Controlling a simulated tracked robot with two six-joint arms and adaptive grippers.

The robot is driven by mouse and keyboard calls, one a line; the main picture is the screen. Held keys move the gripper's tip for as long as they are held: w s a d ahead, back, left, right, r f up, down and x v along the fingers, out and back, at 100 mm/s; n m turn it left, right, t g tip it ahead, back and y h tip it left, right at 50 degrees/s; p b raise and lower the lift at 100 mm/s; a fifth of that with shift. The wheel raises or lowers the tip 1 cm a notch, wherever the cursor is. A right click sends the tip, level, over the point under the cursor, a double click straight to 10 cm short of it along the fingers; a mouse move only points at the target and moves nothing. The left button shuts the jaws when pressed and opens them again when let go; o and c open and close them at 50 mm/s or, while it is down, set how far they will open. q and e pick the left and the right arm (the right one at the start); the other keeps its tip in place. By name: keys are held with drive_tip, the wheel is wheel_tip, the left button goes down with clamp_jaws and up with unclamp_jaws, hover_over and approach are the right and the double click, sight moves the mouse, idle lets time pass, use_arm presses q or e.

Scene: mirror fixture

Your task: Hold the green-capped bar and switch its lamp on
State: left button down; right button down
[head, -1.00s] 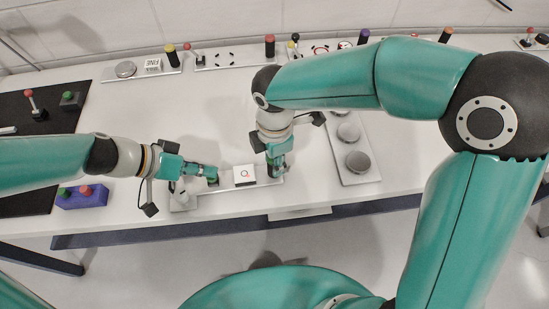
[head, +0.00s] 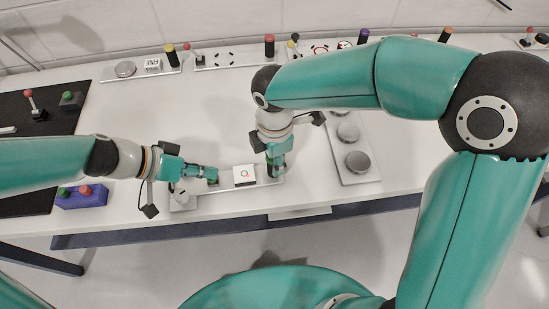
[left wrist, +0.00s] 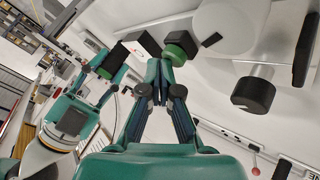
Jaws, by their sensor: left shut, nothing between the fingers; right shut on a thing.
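My right gripper (head: 275,162) is shut on a dark upright bar (head: 273,173) at the right end of a pale plate (head: 212,188) near the table's front edge. The gripper hides the bar's upper part and its cap. A white box (head: 244,175) with a red mark stands on the plate, left of the bar. My left gripper (head: 214,176) is shut and empty, left of the white box. In the left wrist view its fingertips (left wrist: 165,62) are at a round green part (left wrist: 180,48); I cannot tell whether they press it.
A plate with silver discs (head: 358,161) lies right of my right gripper. Several colored posts and a red-knobbed lever (head: 187,47) line the back. The table's middle is clear.

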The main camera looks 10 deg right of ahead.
use_arm(q)
drive_tip(key=shift+r, duration=3.1)
